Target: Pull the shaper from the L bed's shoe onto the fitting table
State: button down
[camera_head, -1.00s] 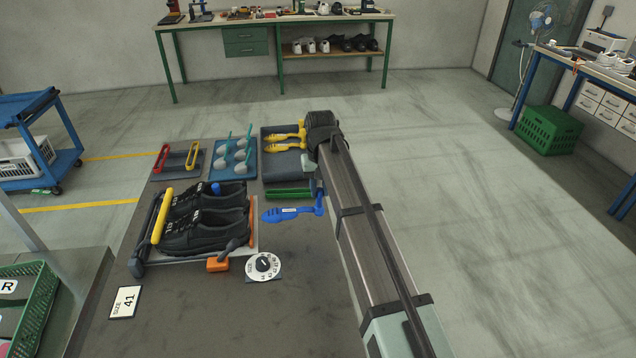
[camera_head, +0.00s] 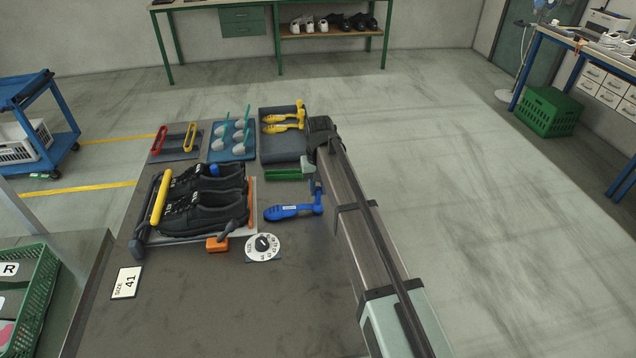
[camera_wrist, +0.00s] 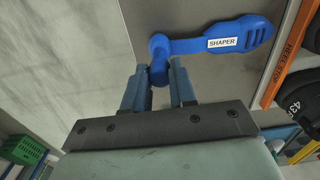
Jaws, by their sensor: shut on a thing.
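My gripper (camera_wrist: 158,88) is shut on the knob end of the blue shaper (camera_wrist: 222,38), which carries a "SHAPER" label. In the head view the shaper (camera_head: 288,211) is clear of the shoes, over the bare table right of the orange heel stop (camera_head: 251,203). It lies about level, its toe end pointing left; I cannot tell whether it touches the table. Two black shoes, a far one (camera_head: 214,183) and a near one (camera_head: 202,213), sit side by side on the bed. A blue knob (camera_head: 215,171) shows at the far shoe. My fingers are partly hidden in the head view.
A size dial (camera_head: 263,246) and an orange block (camera_head: 216,244) lie in front. A green block (camera_head: 284,174), a dark tray with yellow shapers (camera_head: 284,125) and a blue tray (camera_head: 222,155) stand behind. The fitting table's (camera_head: 220,310) front is mostly clear.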

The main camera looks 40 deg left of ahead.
jog(key=shift+f, duration=0.25)
jog(key=c, duration=0.8)
grip_release()
jog(key=shift+c, duration=0.2)
jog(key=shift+r, duration=4.55)
